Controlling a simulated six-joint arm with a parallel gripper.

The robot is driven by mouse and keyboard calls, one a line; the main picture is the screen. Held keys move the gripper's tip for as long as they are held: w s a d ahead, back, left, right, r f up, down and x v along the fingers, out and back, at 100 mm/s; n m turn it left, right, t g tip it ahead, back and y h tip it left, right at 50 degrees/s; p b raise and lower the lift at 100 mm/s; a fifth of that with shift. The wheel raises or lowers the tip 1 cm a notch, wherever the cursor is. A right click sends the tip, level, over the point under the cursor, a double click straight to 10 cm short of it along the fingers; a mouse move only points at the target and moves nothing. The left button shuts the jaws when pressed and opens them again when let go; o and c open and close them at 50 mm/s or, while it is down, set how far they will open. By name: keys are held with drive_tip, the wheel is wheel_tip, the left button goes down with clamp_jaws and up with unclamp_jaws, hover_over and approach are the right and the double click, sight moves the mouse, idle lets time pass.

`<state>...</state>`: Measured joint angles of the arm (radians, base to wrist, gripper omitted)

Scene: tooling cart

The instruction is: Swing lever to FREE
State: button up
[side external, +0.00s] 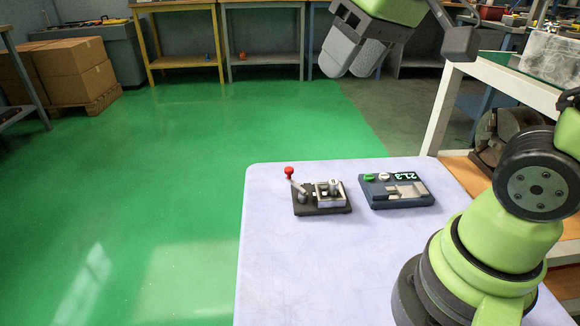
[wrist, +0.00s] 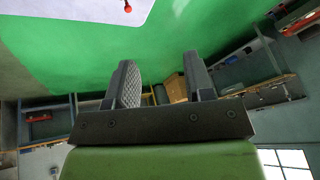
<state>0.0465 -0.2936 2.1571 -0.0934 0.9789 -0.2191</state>
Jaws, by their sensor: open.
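The lever (side external: 296,184) has a red ball knob and a light arm that tilts up and to the left. It stands on a small dark base (side external: 322,208) on the pale cart top. A metal block with a light knob (side external: 330,189) sits on the same base, right of the lever. Any FREE marking is too small to read. My gripper (side external: 356,58) is high above the cart, well away from the lever. In the wrist view my gripper (wrist: 159,82) has its two fingers apart with nothing between them. The red lever knob (wrist: 128,8) shows at the top edge there.
A dark device with a green "21.3" display (side external: 398,192) sits right of the lever base. The cart top (side external: 300,270) is bare in front and at left. A white-framed bench (side external: 500,78) stands behind at right.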

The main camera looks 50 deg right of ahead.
drive_tip(key=w+d+f+n+g, duration=0.35)
drive_tip(key=w+f, duration=0.35)
drive_tip(key=w, duration=0.4)
drive_tip(key=n+g+h, duration=0.1)
drive_tip(key=n+g, duration=0.1)
approach(289, 169)
wheel_tip(289, 169, down, 9)
drive_tip(key=shift+s+r, duration=0.1)
drive_tip(key=shift+m, duration=0.25)
clamp_jaws()
